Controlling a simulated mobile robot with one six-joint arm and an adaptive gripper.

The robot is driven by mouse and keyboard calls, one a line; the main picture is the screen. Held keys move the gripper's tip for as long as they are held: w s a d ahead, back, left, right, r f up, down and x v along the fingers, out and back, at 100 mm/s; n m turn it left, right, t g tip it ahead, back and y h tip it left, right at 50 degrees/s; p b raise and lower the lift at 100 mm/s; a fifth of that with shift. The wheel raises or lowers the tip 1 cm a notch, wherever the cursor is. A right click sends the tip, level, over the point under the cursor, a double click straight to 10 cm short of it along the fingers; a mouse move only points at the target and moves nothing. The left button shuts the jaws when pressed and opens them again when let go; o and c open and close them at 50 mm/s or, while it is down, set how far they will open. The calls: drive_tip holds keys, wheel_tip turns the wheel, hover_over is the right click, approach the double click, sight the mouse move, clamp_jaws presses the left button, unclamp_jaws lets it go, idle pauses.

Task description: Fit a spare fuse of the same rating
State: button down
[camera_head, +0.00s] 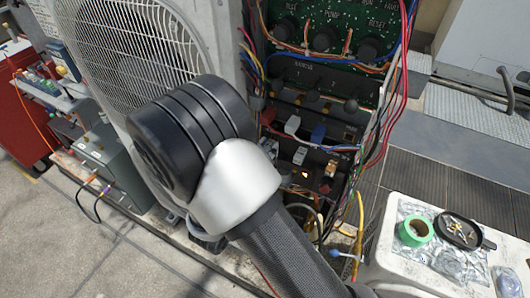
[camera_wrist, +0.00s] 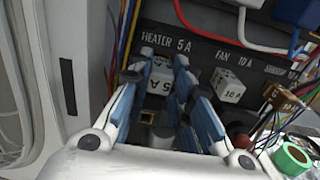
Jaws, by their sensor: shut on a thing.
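My gripper (camera_wrist: 164,62) has blue-padded fingers and is shut on a white block fuse (camera_wrist: 158,84) marked 5 A, just below the panel label "HEATER 5 A". I cannot tell whether this fuse is seated or held clear of the panel. To its right, a white fuse marked 10 A (camera_wrist: 230,89) sits under the label "FAN 10 A". Farther right is a brown fuse (camera_wrist: 279,96) under a label that reads like "SENSOR". In the head view my arm hides the gripper and the held fuse; the brown fuse (camera_head: 331,169) shows there.
Loose coloured wires (camera_head: 398,90) hang at the right of the open panel, and others run along its left. A condenser fan grille (camera_head: 125,45) stands at the left. A white top (camera_head: 385,262) at lower right holds green tape (camera_head: 416,230) and a black dish (camera_head: 466,245) of small parts.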

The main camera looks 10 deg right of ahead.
drive_tip(key=shift+w+d, duration=0.3)
drive_tip(key=shift+w, duration=0.25)
idle(0.4)
drive_tip(key=c, duration=1.4)
unclamp_jaws()
drive_tip(key=shift+o, duration=0.2)
drive_tip(key=v, duration=1.2)
drive_tip(key=s+d+r+m+g, duration=0.3)
drive_tip(key=s+d+m+g, duration=0.35)
drive_tip(key=d+m, duration=0.25)
drive_tip(key=s+d+r+m+g, duration=0.3)
drive_tip(key=s+d+m+g, duration=0.2)
drive_tip(key=d+m+g, duration=0.4)
drive_tip(key=s+a+r+m+t+y, duration=0.3)
drive_tip(key=s+r+m+t+y, duration=0.1)
drive_tip(key=m+y, duration=0.6)
wheel_tip(320, 180, up, 2)
drive_tip(key=shift+s+a+r+m+t, duration=0.15)
drive_tip(key=shift+s+a+m+t, duration=0.1)
drive_tip(key=shift+m+t, duration=0.4)
